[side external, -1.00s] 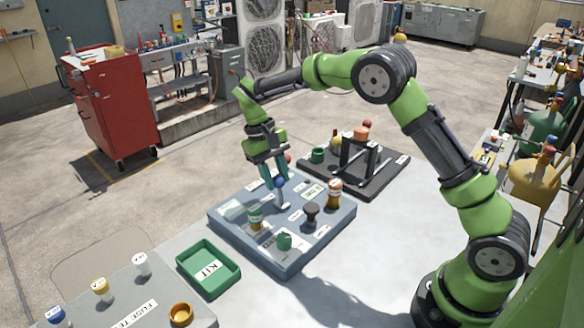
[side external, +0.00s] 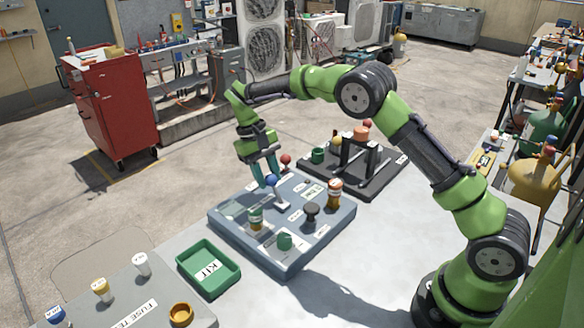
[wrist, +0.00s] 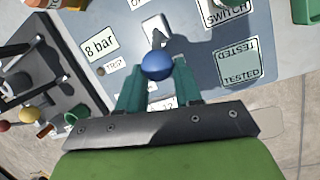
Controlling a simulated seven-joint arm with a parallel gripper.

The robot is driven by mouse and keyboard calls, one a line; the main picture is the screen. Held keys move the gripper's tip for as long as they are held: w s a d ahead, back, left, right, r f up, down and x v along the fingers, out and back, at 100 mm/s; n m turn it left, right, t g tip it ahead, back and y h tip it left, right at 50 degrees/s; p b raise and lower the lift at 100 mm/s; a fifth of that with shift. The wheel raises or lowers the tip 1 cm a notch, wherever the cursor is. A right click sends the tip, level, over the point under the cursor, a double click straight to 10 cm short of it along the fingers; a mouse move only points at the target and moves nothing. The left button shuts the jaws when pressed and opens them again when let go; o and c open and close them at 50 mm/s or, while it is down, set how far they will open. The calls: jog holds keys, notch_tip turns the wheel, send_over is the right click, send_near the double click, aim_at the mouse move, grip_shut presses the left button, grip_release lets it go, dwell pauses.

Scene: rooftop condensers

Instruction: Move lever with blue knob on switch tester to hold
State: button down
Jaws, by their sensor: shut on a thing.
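The switch tester (side external: 232,237) is a blue-grey panel on the table, with labels and several fittings. Its lever with the blue knob (side external: 271,180) leans to the left and away from its white base plate. My gripper (side external: 267,178) is shut on the blue knob from above. In the wrist view the blue knob (wrist: 156,66) sits between the teal fingertips, with the lever's slot plate (wrist: 156,28) just beyond it. Labels reading "8 bar", "SWITCH" and "TESTED" show there. A label under the fingers is partly hidden, and I cannot read a "hold" mark.
A black stand board (side external: 387,176) is behind. A green KIT tray (side external: 208,268) and a fuse board (side external: 135,298) are at the front left.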

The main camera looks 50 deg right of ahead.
jog(key=shift+w+a+f, duration=0.15)
jog(key=shift+a, duration=0.35)
jog(key=c, duration=0.9)
grip_release()
jog(key=shift+o, duration=0.6)
jog(key=shift+d, duration=0.2)
jog(key=v, duration=1.2)
